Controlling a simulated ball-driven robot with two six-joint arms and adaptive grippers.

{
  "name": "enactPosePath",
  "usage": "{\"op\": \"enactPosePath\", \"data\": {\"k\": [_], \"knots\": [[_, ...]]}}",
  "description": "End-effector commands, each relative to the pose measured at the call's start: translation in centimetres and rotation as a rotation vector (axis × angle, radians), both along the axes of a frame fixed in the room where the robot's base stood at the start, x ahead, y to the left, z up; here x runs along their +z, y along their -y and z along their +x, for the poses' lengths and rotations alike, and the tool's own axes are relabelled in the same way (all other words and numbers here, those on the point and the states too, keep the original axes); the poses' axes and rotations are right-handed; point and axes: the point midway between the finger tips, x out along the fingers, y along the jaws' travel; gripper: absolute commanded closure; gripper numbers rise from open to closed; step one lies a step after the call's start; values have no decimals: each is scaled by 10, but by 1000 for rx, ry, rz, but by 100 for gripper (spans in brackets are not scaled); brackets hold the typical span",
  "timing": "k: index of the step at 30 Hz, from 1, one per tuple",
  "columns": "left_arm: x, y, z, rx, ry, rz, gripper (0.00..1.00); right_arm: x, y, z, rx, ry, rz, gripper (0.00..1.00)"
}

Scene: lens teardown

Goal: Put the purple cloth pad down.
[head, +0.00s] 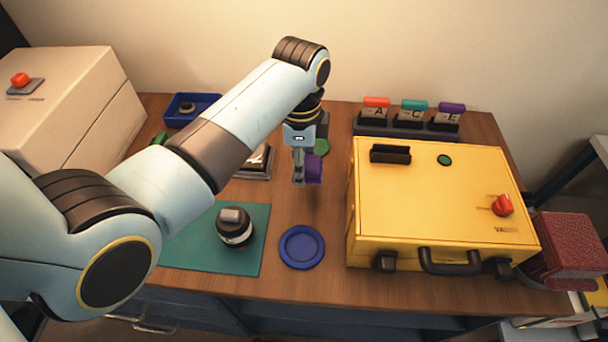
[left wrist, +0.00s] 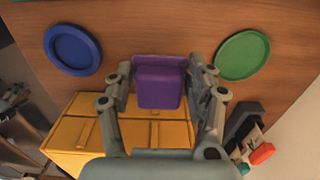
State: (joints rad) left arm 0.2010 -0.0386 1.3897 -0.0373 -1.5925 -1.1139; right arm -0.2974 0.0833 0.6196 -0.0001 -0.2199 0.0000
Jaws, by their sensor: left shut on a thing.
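The purple cloth pad (head: 314,169) hangs above the wooden table between the fingers of my left gripper (head: 306,171), left of the yellow case. In the left wrist view the purple pad (left wrist: 159,86) sits between both fingers of my left gripper (left wrist: 161,76), which is shut on it. A round blue dish (head: 302,247) lies on the table nearer the front, and a green dish (head: 321,147) lies behind the gripper, partly hidden. Both dishes also show in the left wrist view, blue (left wrist: 73,50) and green (left wrist: 242,56). My right gripper is not in view.
The yellow case (head: 440,205) fills the right of the table. A rack (head: 408,125) with A, C and E tags stands behind it. A black lens (head: 234,231) stands on the green mat (head: 190,245). A blue tray (head: 205,103) and a beige box (head: 75,105) are at left.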

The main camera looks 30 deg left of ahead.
Motion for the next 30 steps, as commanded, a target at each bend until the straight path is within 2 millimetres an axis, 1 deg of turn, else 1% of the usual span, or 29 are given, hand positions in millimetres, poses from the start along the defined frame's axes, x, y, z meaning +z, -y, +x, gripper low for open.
{"op": "enactPosePath", "data": {"k": [1,3,5,8,12,15,17,21,25,26,30], "knots": [[-8,0,0,0,-1,0,72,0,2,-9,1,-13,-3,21],[-15,0,0,0,1,0,72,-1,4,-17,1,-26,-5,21],[-21,0,0,0,0,0,72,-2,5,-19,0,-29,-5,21],[-36,0,0,0,-1,0,72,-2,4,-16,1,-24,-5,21],[-56,-1,1,0,1,0,72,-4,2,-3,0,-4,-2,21],[-61,0,1,0,2,0,72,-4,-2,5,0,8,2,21],[-61,0,1,0,3,0,72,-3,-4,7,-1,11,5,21],[-60,0,1,0,3,0,72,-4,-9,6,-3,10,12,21],[-64,0,0,0,2,0,72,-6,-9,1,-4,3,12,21],[-63,0,0,0,2,0,41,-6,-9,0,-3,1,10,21],[-63,0,0,0,2,0,23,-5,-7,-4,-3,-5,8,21]]}}
